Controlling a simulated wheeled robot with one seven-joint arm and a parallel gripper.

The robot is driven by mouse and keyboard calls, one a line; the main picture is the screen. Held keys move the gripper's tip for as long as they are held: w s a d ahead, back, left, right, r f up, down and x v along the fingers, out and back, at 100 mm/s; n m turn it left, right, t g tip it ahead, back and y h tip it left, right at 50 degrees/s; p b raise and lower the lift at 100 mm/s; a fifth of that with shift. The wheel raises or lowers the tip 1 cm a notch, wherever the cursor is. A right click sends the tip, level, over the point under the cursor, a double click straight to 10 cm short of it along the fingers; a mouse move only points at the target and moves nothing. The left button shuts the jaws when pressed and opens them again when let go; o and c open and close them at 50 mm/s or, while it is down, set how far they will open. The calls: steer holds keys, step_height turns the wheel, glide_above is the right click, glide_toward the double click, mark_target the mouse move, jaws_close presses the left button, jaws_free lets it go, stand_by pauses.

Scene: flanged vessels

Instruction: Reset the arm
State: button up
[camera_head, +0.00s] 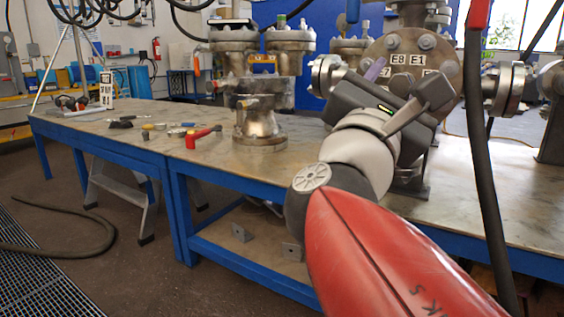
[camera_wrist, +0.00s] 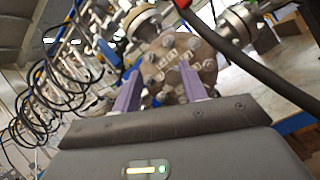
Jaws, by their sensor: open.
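My gripper (camera_head: 375,69) is raised above the workbench, in front of the round labelled flange at right in the head view. In the wrist view my gripper (camera_wrist: 160,74) shows two purple fingers standing well apart, with nothing held between them. The labelled flange (camera_head: 427,50) carries bolts and tags such as E8 and E1. It also shows beyond the fingertips in the wrist view (camera_wrist: 182,68). I cannot tell the exact gap between fingertips and flange. My arm reaches up from the lower right and hides part of the bench and vessel.
The metal-topped bench (camera_head: 200,170) has a blue frame. A flanged vessel (camera_head: 260,125) stands on it left of my arm. A red-handled tool (camera_head: 203,136) and small tools lie further left. A dark hose (camera_head: 482,170) hangs close to my arm's right.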

steer(key=s+d+f+m+g+y, duration=0.2)
steer(key=d+f+m+g, duration=0.3)
steer(key=f, duration=0.5)
steer(key=s+d+f+m+g+y, duration=0.1)
steer(key=d+f+m+g, duration=0.3)
steer(key=f+m, duration=0.5)
steer(key=s+a+f+m+g+y, duration=0.1)
steer(key=s+a+f+m+y, duration=0.2)
steer(key=f, duration=0.4)
steer(key=s+a+f+m+g+y, duration=0.2)
steer(key=f+m+y, duration=0.15)
steer(key=f, duration=0.35)
steer(key=s+a+f+m+g+y, duration=0.1)
steer(key=s+a+f+m+y, duration=0.25)
steer(key=f, duration=0.25)
step_height(320, 180, up, 13)
steer(key=p, duration=1.2)
steer(key=shift+w+d+f+n+p, duration=0.15)
steer(key=shift+w+d+n+p, duration=0.15)
steer(key=shift+p, duration=0.1)
steer(key=shift+c, duration=0.6)
steer(key=shift+a, duration=0.1)
